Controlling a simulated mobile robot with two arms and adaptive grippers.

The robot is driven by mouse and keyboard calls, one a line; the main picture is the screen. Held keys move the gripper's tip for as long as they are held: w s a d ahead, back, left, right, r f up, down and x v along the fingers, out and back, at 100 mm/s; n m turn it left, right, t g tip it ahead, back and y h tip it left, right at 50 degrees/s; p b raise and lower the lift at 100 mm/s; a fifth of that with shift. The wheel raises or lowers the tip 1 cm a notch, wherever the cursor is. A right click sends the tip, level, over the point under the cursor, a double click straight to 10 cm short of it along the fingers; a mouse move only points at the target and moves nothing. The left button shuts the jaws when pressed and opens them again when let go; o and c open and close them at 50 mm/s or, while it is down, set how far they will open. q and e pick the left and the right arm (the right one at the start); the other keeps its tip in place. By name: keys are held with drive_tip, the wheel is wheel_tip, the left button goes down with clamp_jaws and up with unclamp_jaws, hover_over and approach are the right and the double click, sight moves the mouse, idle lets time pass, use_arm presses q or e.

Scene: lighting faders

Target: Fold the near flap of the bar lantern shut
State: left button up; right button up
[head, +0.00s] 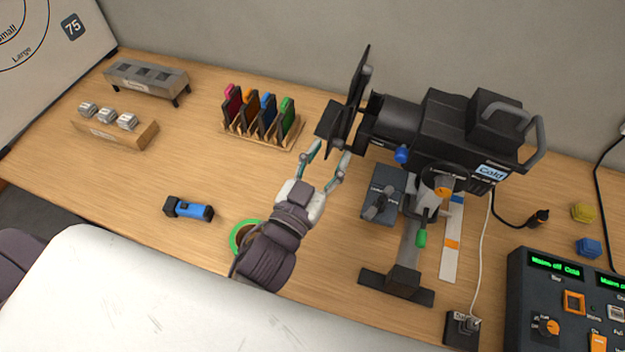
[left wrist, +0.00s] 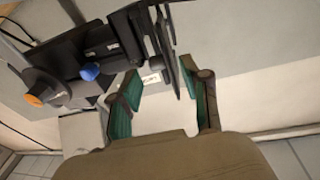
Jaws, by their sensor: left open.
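The black bar lantern (head: 450,125) stands at the back right of the bench with a "Cold" label on its side. Dark thin flaps (head: 358,85) stand at its left-hand front end. A smaller dark plate (head: 329,118) juts out left; I cannot tell for sure which flap is the near one. My left gripper (head: 330,153) is open and empty just below these flaps. In the left wrist view the lantern (left wrist: 75,65) is at upper left. A dark flap edge (left wrist: 187,76) shows close to the right finger; contact is unclear. My right gripper is not in view.
A rack of coloured holders (head: 262,131) stands behind left of my gripper. A blue torch (head: 189,209) and a green-rimmed round thing (head: 236,238) lie nearer. The lantern's stand foot (head: 397,288), a grey box (head: 383,195) and the control desk (head: 540,290) are on the right.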

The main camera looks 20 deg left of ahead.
use_arm(q)
drive_tip(key=s+a, duration=0.1)
drive_tip(key=s, duration=0.6)
drive_tip(key=shift+s+f, duration=0.25)
drive_tip(key=shift+s, duration=0.15)
